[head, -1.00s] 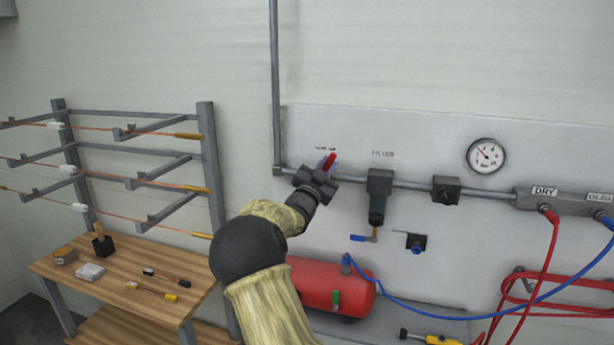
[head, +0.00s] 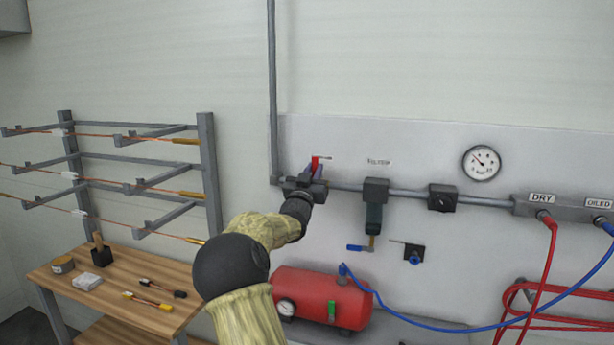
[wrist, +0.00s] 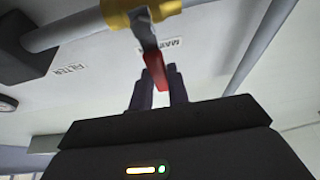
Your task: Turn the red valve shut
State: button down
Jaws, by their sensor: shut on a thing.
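The red valve has a red lever handle (head: 316,163) that shows in the head view on the grey pipe at the left of the wall panel, pointing roughly upward. In the wrist view, the handle (wrist: 156,72) sits between the two dark fingers of my gripper (wrist: 159,78), which is shut on it. The yellow valve body (wrist: 140,12) is above it at the top edge of the wrist view. In the head view, my gripper (head: 312,172) is at the handle, and its dark body hides the valve body.
A filter (head: 374,205) and a dark box (head: 442,198) sit on the pipe to the right. A gauge (head: 481,163) is above. A red tank (head: 325,297) stands below. A wooden table (head: 110,292) and a wire rack (head: 212,170) are at the left.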

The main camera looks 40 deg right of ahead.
jog(key=shift+w, duration=0.1)
dwell(0.3)
jog(key=c, duration=1.3)
grip_release()
jog(key=shift+c, duration=0.2)
jog(key=b+v, duration=0.5)
jog(key=v, duration=1.2)
jog(key=shift+f, duration=0.15)
jog(key=shift+a, duration=0.15)
